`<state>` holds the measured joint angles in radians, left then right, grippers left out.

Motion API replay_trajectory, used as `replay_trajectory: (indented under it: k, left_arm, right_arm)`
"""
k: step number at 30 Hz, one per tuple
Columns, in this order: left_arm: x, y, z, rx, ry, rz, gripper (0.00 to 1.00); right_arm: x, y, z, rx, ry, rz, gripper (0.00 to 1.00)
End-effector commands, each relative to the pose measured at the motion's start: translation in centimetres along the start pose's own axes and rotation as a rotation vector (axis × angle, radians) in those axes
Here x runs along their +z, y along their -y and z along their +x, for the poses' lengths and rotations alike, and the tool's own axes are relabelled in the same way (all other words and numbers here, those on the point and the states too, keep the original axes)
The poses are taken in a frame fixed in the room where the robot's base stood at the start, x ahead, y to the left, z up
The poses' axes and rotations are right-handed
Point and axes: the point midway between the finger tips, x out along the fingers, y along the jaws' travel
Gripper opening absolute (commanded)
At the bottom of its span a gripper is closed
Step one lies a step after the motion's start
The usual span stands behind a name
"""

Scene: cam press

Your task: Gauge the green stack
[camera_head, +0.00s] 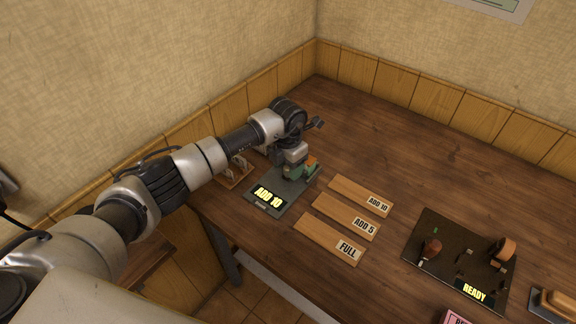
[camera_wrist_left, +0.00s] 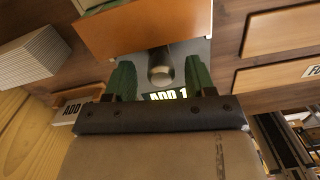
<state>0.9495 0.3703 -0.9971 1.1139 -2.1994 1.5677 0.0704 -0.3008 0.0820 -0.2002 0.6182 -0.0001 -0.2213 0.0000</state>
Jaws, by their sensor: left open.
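My left gripper (camera_head: 296,172) is low over the gauge, beside the orange part. In the left wrist view its two green fingers are apart, and a rounded grey metal post (camera_wrist_left: 161,66) shows between them, not visibly clamped. I cannot clearly make out a green stack. My right gripper is not in view.
Wooden plates labelled "ADD 10" (camera_head: 358,193), "ADD 5" (camera_head: 343,214) and "FULL" (camera_head: 327,238) lie right of the gauge. A dark board (camera_head: 425,258) with a "READY" display is at right. A small wooden rack (camera_head: 236,178) stands left. The back of the table is clear.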

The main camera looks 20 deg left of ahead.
Motion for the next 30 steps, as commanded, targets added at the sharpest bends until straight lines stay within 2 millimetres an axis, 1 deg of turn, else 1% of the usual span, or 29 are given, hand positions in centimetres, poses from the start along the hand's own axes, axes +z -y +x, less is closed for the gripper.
replay_trajectory:
  k: [1,4,8,12,14,18,23,24,30]
  left_arm:
    - [0.0,0.1,0.4,-0.002,-0.001,0.000,0.55]
    - [0.0,0.1,0.9,-0.002,-0.001,0.002,0.55]
    - [0.0,0.1,1.1,-0.001,0.000,0.002,0.55]
    - [0.0,0.1,1.1,-0.001,0.001,0.001,0.55]
    - [0.0,0.1,1.1,-0.001,0.001,0.001,0.47]
    - [0.0,0.0,1.1,-0.001,0.001,0.001,0.26]
    - [0.0,0.1,1.0,-0.001,0.001,0.001,0.01]
    - [0.0,0.1,1.0,-0.001,0.001,0.001,0.00]
    - [-0.3,0.0,0.9,-0.001,0.001,0.001,0.00]
  right_arm:
    - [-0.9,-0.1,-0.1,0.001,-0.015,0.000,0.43]
    - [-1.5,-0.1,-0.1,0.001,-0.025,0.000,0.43]
    - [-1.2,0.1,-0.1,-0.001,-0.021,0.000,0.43]
    - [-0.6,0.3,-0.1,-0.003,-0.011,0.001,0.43]
    - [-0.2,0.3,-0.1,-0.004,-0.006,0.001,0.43]
    - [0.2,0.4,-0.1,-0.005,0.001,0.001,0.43]
    - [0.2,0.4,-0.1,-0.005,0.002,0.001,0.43]
    - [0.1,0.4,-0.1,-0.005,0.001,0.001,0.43]
    - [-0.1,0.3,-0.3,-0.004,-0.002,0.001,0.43]
